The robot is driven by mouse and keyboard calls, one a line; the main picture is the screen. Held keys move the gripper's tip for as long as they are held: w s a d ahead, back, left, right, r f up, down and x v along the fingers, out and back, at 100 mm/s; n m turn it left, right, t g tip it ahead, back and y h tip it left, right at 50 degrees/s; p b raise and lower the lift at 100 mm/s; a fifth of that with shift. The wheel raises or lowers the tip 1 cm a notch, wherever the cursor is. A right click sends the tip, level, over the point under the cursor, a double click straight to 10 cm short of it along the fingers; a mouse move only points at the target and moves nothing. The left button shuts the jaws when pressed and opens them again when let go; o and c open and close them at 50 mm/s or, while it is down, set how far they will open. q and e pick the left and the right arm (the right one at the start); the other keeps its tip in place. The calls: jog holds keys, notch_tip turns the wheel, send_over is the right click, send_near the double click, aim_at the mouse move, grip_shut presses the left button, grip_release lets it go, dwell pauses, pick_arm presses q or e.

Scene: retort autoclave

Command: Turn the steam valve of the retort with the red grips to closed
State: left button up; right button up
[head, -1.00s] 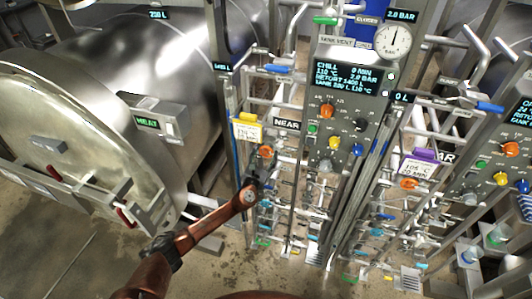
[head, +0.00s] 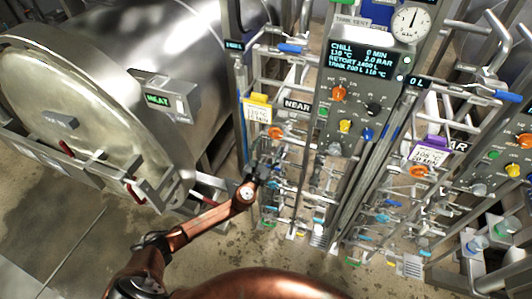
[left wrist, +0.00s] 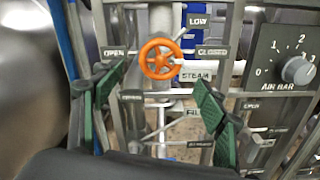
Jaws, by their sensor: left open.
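The retort with red grips (head: 67,150) on its round door lies at the left in the head view, with a panel reading HEAT (head: 158,100). An orange handwheel (head: 276,133) sits on the pipework under the NEAR sign; an orange handwheel also shows in the left wrist view (left wrist: 160,59), beside a STEAM label (left wrist: 196,76). OPEN stands to its left and CLOSED to its right. I cannot tell the valve's setting. My left gripper (head: 264,168) is open in front of the pipework; its green pads (left wrist: 155,105) are apart, with the wheel beyond and above them. Nothing is held.
A control column (head: 365,75) with a screen and coloured knobs stands right of the NEAR pipework. Further pipework with a purple tag (head: 432,144) is beyond it. Thin pipes and levers crowd around my gripper. Floor (head: 70,225) is clear at the lower left.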

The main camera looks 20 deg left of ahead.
pick_arm(q)
jog(key=s, duration=0.3)
jog(key=shift+s, duration=0.4)
jog(key=s+a+f+n+g+y+b, duration=0.1)
jog(key=s+a+f+n+g+b, duration=0.25)
jog(key=f, duration=0.85)
jog(key=s+a+f+n+g+y, duration=0.15)
jog(key=a+f+n, duration=0.4)
jog(key=f, duration=0.65)
jog(key=s+a+f+n+g+b, duration=0.25)
jog(key=s+f+n, duration=0.2)
jog(key=f, duration=0.75)
jog(key=s+a+f+n+g+b, duration=0.1)
jog(key=s+a+f+n, duration=0.15)
jog(key=s+f, duration=0.35)
jog(key=s+a+f+n+g+b, duration=0.1)
jog(key=s+f+n, duration=0.3)
jog(key=f, duration=0.4)
jog(key=s+f+n+g+b, duration=0.45)
jog(key=s+f+n, duration=0.45)
jog(key=s+f, duration=1.2)
jog(key=s+d+f+n+g+h, duration=0.1)
jog(key=s+d+f+n, duration=0.1)
jog(key=s, duration=0.9)
jog(key=s+d+f+n+g+b, duration=0.1)
jog(key=s+f+n, duration=0.4)
jog(key=s, duration=0.7)
jog(key=shift+s+d+n+g+h+b, duration=0.15)
jog(key=shift+d+n+g+h+b, duration=0.2)
jog(key=shift+d+n, duration=0.4)
